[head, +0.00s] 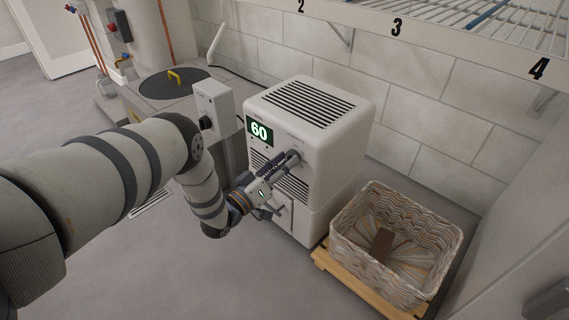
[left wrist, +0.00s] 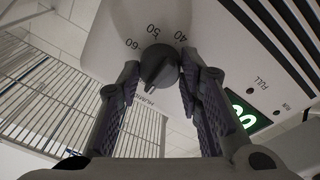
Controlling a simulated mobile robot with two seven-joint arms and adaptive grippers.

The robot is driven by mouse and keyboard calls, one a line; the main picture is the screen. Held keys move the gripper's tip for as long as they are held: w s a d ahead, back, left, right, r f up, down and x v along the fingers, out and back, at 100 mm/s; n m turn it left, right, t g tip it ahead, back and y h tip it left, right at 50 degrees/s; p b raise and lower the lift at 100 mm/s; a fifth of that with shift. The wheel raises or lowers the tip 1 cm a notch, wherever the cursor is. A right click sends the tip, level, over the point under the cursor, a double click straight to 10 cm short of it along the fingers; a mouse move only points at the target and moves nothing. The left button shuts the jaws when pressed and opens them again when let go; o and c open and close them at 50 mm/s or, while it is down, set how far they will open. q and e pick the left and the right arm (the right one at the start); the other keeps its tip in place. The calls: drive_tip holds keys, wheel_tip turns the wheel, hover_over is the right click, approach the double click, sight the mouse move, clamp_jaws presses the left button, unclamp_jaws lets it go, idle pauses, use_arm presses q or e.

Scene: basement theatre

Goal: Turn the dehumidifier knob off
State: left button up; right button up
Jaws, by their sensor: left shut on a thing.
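The white dehumidifier (head: 335,145) stands on the floor against the block wall, with a green display (head: 259,131) reading 60. Its dark round knob (left wrist: 158,66) is on the front panel, beside the printed numbers 40, 50 and 60. My left gripper (head: 288,161) reaches the upper front of the dehumidifier. In the left wrist view, its two fingers (left wrist: 158,80) lie on either side of the knob, shut on it. In the head view the fingers largely hide the knob. My right gripper is not in view.
A woven basket (head: 350,234) with a brown object inside sits on a wooden base (head: 335,272) to the right. A grey control box (head: 213,106) on a post stands left. A numbered wire shelf (head: 440,28) hangs above. Floor in front is clear.

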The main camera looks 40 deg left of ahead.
use_arm(q)
drive_tip(key=shift+s+f, duration=0.1)
drive_tip(key=o, duration=1.2)
drive_tip(key=shift+c, duration=0.2)
drive_tip(key=s+f, duration=0.1)
drive_tip(key=s, duration=1)
drive_tip(key=shift+s+a+f, duration=0.2)
drive_tip(key=shift+s+a, duration=0.2)
drive_tip(key=shift+a, duration=0.05)
